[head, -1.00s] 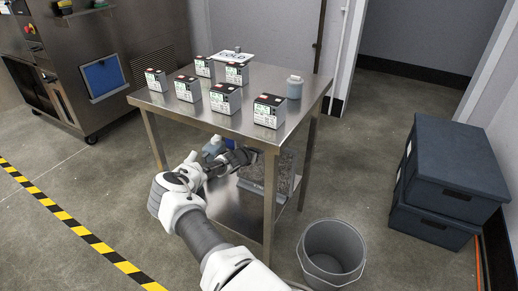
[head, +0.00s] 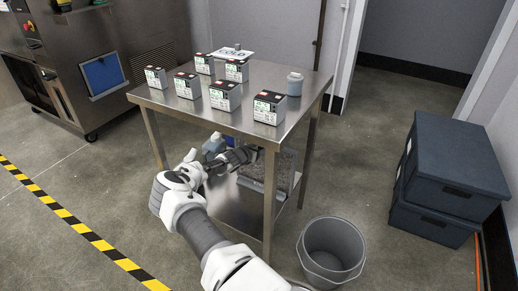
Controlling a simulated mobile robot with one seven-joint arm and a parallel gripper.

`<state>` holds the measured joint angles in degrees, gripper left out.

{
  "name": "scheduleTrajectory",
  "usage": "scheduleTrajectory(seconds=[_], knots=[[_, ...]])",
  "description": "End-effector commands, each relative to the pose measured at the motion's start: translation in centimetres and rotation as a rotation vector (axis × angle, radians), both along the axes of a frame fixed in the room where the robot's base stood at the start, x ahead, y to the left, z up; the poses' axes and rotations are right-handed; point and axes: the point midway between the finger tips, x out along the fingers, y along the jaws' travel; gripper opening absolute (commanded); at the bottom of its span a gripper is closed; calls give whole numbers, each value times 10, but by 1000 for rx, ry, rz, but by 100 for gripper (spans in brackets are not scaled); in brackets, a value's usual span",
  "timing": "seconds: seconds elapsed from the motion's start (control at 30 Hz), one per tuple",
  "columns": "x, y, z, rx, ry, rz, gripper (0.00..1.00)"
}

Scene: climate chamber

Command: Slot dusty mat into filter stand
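The dusty mat (head: 284,166) is a grey, speckled panel under the steel table, partly hidden behind the table's front leg. It looks close to upright. A pale grey frame, which looks like the filter stand (head: 262,186), shows at the mat's lower edge above the lower shelf. I cannot tell whether the mat sits inside it or only beside it. My gripper (head: 248,155) reaches under the tabletop to the mat's upper left edge. Its fingertips are small and dark there, so I cannot see whether they close on the mat.
The steel table (head: 165,98) carries several batteries (head: 225,96), a grey bottle (head: 295,84) and a sign (head: 232,53). A grey bucket (head: 331,252) stands right of the front leg. Blue crates (head: 455,165) are at right.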

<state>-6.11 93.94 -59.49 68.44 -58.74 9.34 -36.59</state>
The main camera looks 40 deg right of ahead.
Motion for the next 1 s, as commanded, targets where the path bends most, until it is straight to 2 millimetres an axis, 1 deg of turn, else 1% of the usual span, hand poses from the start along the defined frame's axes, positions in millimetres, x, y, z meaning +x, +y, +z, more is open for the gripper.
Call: scheduleTrajectory(seconds=[0.27, 0.37, 0.47, 0.67, 1.0], knots=[[-1, 2, 0, 2, 1, 1, 64], [-3, 7, 3, 2, 3, 1, 64], [-7, 18, 9, -1, 4, 3, 64], [-19, 48, 24, -2, 4, 4, 64], [-43, 107, 51, 0, 1, 4, 64]])
